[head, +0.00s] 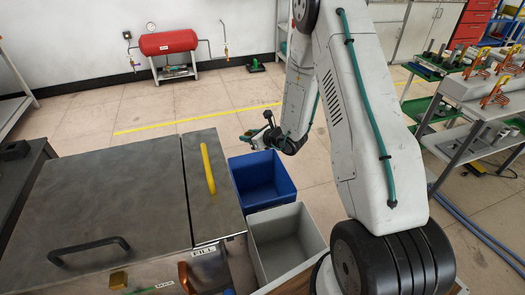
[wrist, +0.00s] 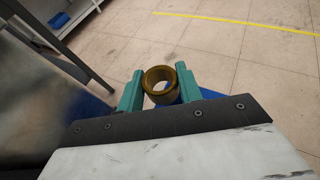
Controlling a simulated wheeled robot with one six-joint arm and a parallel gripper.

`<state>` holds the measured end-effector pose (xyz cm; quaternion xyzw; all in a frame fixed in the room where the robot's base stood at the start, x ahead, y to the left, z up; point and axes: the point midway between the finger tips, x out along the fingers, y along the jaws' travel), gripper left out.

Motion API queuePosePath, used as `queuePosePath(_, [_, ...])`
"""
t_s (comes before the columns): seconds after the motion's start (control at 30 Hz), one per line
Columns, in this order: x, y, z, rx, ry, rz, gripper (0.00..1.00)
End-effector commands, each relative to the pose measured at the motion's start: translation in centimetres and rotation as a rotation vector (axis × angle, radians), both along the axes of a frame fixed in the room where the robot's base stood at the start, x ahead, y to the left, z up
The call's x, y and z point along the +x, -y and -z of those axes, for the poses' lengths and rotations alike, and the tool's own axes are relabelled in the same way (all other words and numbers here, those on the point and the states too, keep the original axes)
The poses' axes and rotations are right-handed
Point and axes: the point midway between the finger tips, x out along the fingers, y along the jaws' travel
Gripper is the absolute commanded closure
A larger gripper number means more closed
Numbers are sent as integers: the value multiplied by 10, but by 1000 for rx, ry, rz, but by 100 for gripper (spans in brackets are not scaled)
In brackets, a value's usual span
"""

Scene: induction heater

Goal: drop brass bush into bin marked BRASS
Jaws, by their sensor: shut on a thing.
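The brass bush (wrist: 182,82), a short ring with a dull golden-brown surface, is held upright between the two green fingers of my gripper (wrist: 160,72) in the wrist view. In the head view my gripper (head: 252,133) is small, above and near the far edge of the blue bin (head: 266,200); the bush is too small to make out there. Blue parts of the bin also show below the fingers in the wrist view (wrist: 207,94). A grey bin (head: 288,245) stands nearer, beside the blue one. I can read no BRASS mark on either bin.
A dark metal cabinet top (head: 100,195) with a yellow handle (head: 207,168) lies left of the bins. A bench with orange clamps (head: 480,90) stands at the right. A red tank (head: 168,42) is by the far wall. The floor beyond the bins is mostly open.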

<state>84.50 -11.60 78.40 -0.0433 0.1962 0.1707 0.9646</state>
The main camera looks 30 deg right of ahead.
Motion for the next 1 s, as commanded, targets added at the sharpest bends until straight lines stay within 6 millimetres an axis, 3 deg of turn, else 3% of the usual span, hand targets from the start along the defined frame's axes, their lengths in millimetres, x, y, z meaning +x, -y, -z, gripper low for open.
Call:
queuePosePath(0.03, [-1, 15, 23, 5, -5, 0, 91])
queuePosePath(0.1, [-3, 29, 47, 8, -3, -10, 91])
queuePosePath(0.23, [-8, 45, 78, 15, 0, -26, 91])
queuePosePath(1.0, [-12, 53, 153, 20, 4, -36, 91])
